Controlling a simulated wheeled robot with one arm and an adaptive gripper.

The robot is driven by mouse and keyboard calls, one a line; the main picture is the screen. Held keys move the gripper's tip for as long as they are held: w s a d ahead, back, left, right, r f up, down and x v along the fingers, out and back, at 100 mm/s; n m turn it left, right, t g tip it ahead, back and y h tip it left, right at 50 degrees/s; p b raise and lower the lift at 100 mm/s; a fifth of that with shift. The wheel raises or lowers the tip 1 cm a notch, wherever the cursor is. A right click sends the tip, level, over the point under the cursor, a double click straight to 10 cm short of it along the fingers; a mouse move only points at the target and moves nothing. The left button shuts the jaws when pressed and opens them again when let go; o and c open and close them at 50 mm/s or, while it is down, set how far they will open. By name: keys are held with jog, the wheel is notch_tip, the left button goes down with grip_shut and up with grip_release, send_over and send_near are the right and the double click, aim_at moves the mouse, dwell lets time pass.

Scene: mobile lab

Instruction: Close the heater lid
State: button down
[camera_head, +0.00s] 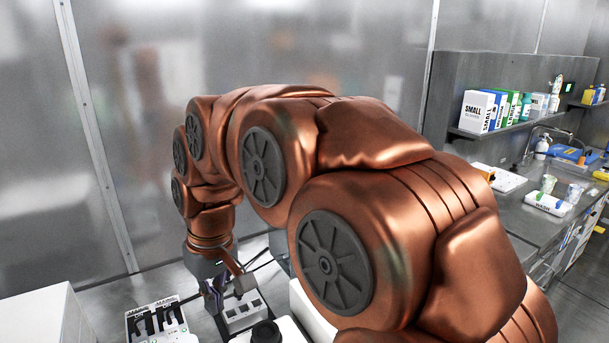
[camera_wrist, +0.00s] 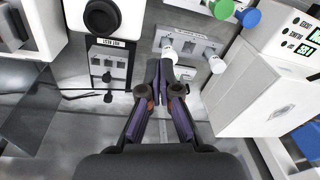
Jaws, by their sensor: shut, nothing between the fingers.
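My gripper (camera_wrist: 158,72) is shut and empty in the wrist view, its dark fingers together just in front of a grey block (camera_wrist: 206,50) with square openings. Whether the fingertips touch the block cannot be told. In the head view my gripper (camera_head: 215,298) is low at the left, beside the grey block (camera_head: 242,313). A white unit (camera_wrist: 258,92) with a green display stands to the right of the fingers and may be the heater, but no label confirms it. I cannot make out a lid or its angle for certain.
A white device with a black round top (camera_wrist: 102,17) stands left of the fingers. Green (camera_wrist: 248,17) and blue (camera_wrist: 222,8) caps are at the top. In the head view a black-slotted rack (camera_head: 157,322) lies left of the gripper. My arm hides much of the bench.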

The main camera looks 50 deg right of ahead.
jog(key=w+d+r+t, duration=0.2)
jog(key=w+d+r, duration=0.4)
jog(key=w+d, duration=0.2)
jog(key=w+d+r+m+t+h, duration=0.1)
jog(key=d+r, duration=0.2)
jog(key=d, duration=0.7)
jog(key=w+d+r+m+t+h+p, duration=0.1)
jog(key=w+d+r, duration=0.15)
jog(key=d, duration=0.65)
jog(key=w+d+r+m+t+h, duration=0.1)
jog(key=d+r, duration=0.3)
jog(key=d, duration=0.6)
jog(key=p+x, duration=0.1)
jog(key=x, duration=0.2)
jog(key=p+x, duration=0.1)
jog(key=x, duration=0.2)
jog(key=s+p+x, duration=0.1)
jog(key=x, duration=0.2)
jog(key=shift+w+f+p, duration=0.15)
jog(key=shift+f+p, duration=0.2)
jog(key=shift+f, duration=0.25)
jog(key=shift+s+a+p, duration=0.15)
jog(key=shift+s+p, duration=0.1)
jog(key=shift+s, duration=0.35)
jog(key=shift+s+a+p, duration=0.2)
jog(key=shift+s+p, duration=0.05)
jog(key=shift+s, duration=0.3)
jog(key=shift+s+a+f, duration=0.2)
jog(key=shift+s+f, duration=0.15)
jog(key=shift+s, duration=0.25)
